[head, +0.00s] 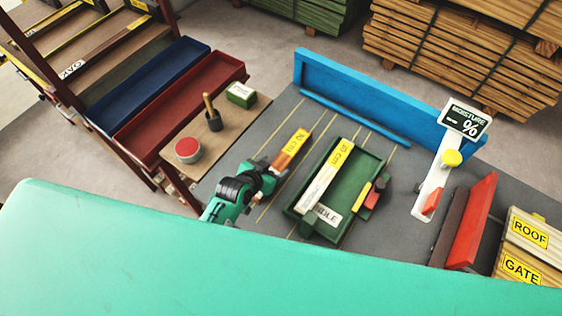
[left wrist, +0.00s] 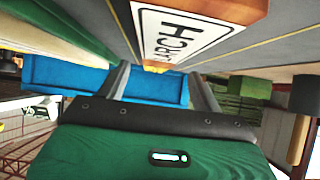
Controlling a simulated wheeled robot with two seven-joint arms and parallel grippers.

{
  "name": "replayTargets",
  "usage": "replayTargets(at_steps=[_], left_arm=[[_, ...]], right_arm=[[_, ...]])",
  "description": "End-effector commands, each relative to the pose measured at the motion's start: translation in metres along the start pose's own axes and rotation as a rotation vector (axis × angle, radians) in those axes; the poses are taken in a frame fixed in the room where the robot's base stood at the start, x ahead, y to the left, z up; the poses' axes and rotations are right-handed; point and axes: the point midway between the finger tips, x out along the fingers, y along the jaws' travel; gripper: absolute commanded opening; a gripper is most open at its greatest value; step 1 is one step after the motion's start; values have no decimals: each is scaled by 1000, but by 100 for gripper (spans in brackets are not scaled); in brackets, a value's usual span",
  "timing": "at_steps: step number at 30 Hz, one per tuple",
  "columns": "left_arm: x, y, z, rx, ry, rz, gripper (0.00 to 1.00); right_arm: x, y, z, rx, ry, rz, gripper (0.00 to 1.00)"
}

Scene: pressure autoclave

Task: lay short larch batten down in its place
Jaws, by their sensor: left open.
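The short larch batten (head: 291,150) is an orange-brown piece with a yellow label. It lies on the grey bench top (head: 258,128), left of the green tray. In the left wrist view a white label reading LARCH shows on the batten (left wrist: 182,27) at the top of the picture. My left gripper (head: 267,167) is at the near end of the batten in the head view. In the left wrist view its two fingers (left wrist: 160,85) are apart, with nothing seen held between them. Whether they touch the batten I cannot tell. My right gripper is not in view.
A green tray (head: 373,168) holds a pale labelled batten (head: 327,172). A blue raised edge (head: 380,105) closes the bench's back. A moisture meter (head: 432,190) stands right, beside a red angled piece (head: 472,222). A side table (head: 205,145) at left holds a tin, a brush pot and a green box.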

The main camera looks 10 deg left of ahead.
Motion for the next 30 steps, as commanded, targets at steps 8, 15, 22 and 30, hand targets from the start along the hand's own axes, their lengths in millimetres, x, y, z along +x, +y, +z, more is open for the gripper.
replayTargets(at_steps=[8,15,22,30], left_arm=[[31,2,0,-1,0,0,66],[41,2,2,0,-1,-1,66],[41,2,2,0,-1,-1,53],[40,2,2,0,1,-1,7]], right_arm=[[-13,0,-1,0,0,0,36],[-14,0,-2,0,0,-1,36],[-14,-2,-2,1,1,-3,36],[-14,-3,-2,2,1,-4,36]])
